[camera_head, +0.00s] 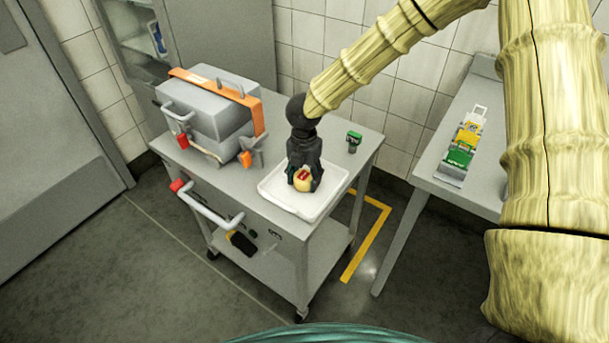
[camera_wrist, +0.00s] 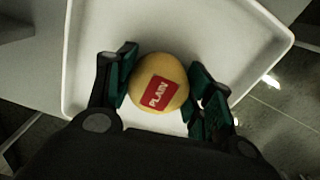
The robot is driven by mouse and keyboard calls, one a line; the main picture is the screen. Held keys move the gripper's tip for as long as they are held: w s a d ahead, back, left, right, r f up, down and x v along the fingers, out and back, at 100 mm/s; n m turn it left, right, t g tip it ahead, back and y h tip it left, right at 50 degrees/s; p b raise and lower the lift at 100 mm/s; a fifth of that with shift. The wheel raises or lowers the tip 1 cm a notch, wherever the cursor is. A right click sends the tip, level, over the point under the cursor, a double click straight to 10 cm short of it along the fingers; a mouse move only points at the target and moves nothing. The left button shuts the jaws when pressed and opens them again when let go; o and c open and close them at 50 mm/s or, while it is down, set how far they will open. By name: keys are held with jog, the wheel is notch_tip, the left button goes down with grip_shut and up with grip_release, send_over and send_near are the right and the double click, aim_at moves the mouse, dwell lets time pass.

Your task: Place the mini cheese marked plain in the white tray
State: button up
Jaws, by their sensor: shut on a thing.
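The mini cheese (camera_wrist: 157,72) is a round yellow ball with a red label reading PLAIN. My gripper (camera_wrist: 160,88) is shut on it, one finger on each side, in the wrist view. In the head view the cheese (camera_head: 303,180) shows between the fingertips of my gripper (camera_head: 303,182). The white tray (camera_head: 318,207) lies on the grey cart, and the cheese is over its inside. In the wrist view the tray's floor (camera_wrist: 235,45) fills the background behind the cheese. I cannot tell whether the cheese touches the tray floor.
On the cart (camera_head: 225,178) stand a grey case (camera_head: 205,110) with an orange strap and, right of my gripper, a small green-topped item (camera_head: 354,140). A side table (camera_head: 425,165) at the right holds a rack (camera_head: 464,143) of coloured pieces. Tiled walls stand behind.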

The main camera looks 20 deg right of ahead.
aim_at(304, 174)
jog(key=o, duration=1.1)
jog(key=shift+f, duration=0.1)
notch_tip(304, 174, up, 12)
jog(key=shift+r+b, duration=0.2)
jog(key=shift+b, duration=0.25)
